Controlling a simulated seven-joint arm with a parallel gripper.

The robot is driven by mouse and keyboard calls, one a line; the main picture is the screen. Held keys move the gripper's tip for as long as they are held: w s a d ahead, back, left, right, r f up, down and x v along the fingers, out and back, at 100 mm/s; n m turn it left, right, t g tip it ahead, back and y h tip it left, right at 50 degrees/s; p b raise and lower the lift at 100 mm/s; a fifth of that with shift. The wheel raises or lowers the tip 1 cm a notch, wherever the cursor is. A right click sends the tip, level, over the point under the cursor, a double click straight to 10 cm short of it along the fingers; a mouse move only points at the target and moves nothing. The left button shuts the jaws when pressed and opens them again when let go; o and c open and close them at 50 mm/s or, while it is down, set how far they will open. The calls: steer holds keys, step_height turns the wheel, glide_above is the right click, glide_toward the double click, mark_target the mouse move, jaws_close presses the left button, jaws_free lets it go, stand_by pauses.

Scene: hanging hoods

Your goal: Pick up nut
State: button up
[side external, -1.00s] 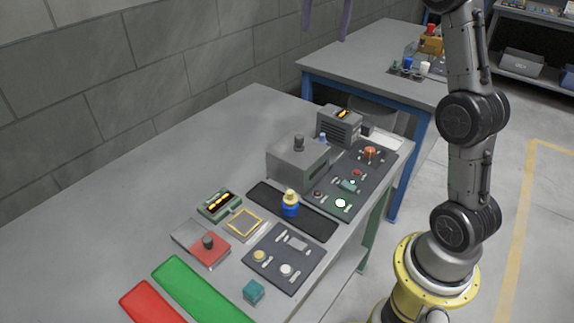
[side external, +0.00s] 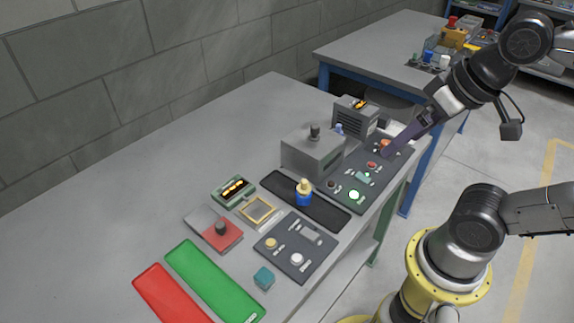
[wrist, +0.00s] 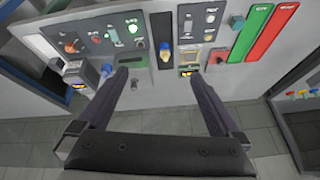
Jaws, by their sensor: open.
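No piece is clearly recognisable as a nut. One small loose piece is a teal block (side external: 264,278) near the table's front edge; it also shows in the wrist view (wrist: 237,22). A blue piece with a yellow top (side external: 304,194) stands upright on a black strip; it also shows in the wrist view (wrist: 165,55). My gripper (side external: 388,152) is at the dark control panel's far end, apart from both pieces. In the wrist view its two long purple fingers (wrist: 158,75) are spread with nothing between them.
The dark panel (side external: 345,205) carries knobs and lit buttons below my gripper. A grey box with a knob (side external: 312,152) and a vented box (side external: 356,118) stand beside it. Green (side external: 214,281) and red (side external: 171,295) strips lie at the front. The table's left side is clear.

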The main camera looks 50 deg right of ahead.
step_height(320, 180, down, 2)
steer(key=shift+f+n, duration=0.1)
steer(key=shift+n, duration=0.6)
steer(key=shift+w+r+n, duration=0.2)
steer(key=shift+w+n, duration=0.1)
steer(key=shift+n, duration=0.2)
steer(key=shift+c, duration=1.2)
